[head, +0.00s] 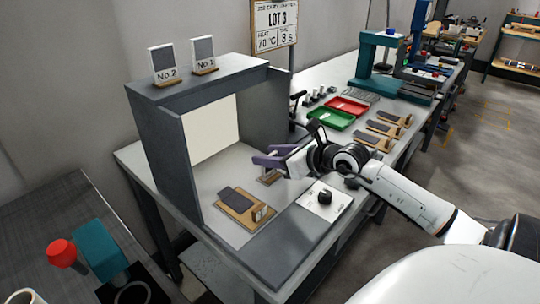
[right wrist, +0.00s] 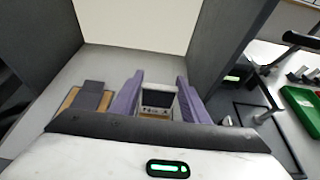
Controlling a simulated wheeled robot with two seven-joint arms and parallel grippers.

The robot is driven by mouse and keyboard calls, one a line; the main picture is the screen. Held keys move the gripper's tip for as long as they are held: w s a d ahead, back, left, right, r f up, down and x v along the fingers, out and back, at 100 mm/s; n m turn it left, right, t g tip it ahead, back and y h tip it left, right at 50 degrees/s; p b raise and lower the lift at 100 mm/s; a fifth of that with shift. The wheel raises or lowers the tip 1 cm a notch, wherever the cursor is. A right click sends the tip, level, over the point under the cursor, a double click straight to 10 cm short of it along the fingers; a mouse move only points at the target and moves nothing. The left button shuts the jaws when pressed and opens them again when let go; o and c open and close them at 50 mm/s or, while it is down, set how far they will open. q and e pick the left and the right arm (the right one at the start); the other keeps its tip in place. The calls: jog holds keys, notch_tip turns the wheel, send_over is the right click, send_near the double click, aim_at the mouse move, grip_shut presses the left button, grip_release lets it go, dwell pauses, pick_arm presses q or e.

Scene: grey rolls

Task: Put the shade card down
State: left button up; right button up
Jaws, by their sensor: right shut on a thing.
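My right gripper (head: 270,158), with purple fingers, reaches into the grey light booth (head: 160,130) from the right. It is shut on the shade card (right wrist: 158,98), a small white-edged card with a dark grey panel, which shows between the fingers in the right wrist view. In the head view the fingers hide most of the card, and only its low part (head: 268,178) shows, close over the booth floor. I cannot tell whether it touches the floor. A wooden board with a dark grey sample (head: 236,199) lies on the booth floor, left of the gripper. My left gripper is not in view.
Two cards, No 2 (head: 162,64) and No 1 (head: 204,55), stand on the booth roof. A white box with a black knob (head: 324,198) is at the booth's front right. Green (head: 331,119) and red (head: 348,105) trays and several wooden boards lie farther back on the bench.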

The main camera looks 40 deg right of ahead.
jog(key=o, duration=1)
jog(key=shift+r, duration=0.1)
jog(key=v, duration=1.2)
